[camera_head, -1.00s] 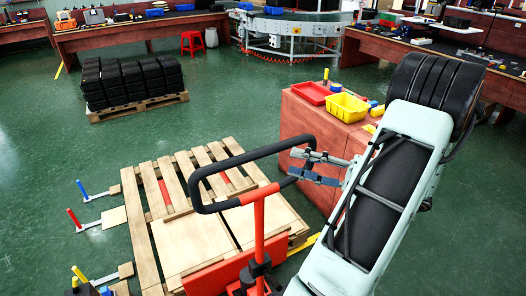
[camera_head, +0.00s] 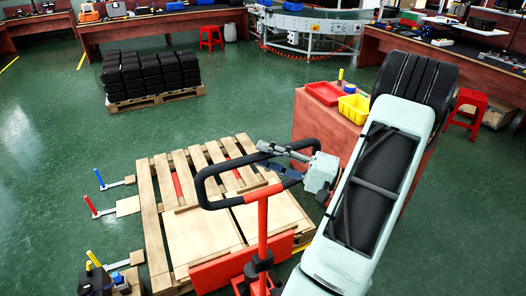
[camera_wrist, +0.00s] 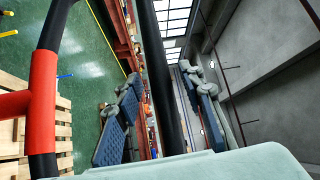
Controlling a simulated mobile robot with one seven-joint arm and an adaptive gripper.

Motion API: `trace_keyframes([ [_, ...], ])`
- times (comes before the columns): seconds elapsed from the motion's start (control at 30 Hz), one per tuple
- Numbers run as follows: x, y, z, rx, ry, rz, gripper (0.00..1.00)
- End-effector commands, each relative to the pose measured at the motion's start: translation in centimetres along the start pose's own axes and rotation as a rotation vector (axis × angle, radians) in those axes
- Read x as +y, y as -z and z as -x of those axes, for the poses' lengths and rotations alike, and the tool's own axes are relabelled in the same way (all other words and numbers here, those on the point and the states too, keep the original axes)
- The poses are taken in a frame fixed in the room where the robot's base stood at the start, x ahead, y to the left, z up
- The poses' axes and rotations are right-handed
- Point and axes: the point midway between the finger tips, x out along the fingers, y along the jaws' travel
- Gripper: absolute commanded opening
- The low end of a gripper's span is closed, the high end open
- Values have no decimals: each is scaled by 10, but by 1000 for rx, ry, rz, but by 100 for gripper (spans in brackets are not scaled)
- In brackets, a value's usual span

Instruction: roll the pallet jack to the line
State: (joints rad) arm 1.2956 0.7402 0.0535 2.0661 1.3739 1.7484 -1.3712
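The pallet jack's red mast (camera_head: 262,222) stands upright at the lower middle of the head view, topped by a black loop handle (camera_head: 205,193). Red parts show between the slats of a wooden pallet (camera_head: 160,232) in front of it. My gripper (camera_head: 268,158) is at the handle's far right part. In the wrist view my gripper (camera_wrist: 162,125) has its fingers apart on either side of the black handle bar (camera_wrist: 162,70), with gaps visible. The curved conveyor line (camera_head: 310,27) is at the back centre.
A red-brown box (camera_head: 318,130) with a red tray (camera_head: 323,93) and a yellow bin (camera_head: 354,107) stands right of the pallet. Black crates (camera_head: 150,72) sit on another pallet at back left. Red stools (camera_head: 211,36) stand on the floor. Green floor (camera_head: 240,100) is open between.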

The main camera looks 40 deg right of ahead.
Motion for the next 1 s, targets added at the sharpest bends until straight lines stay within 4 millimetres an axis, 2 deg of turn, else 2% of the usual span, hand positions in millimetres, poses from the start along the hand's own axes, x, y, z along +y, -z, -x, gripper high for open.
trace_keyframes([
  [0.13, 0, 0, -10, -1, 0, -1, 36],
  [0.43, 0, 0, -12, 0, 0, -1, 35],
  [0.73, 0, 0, -11, 0, 0, -1, 2],
  [1.0, 0, 0, -11, 0, 0, -1, 0],
])
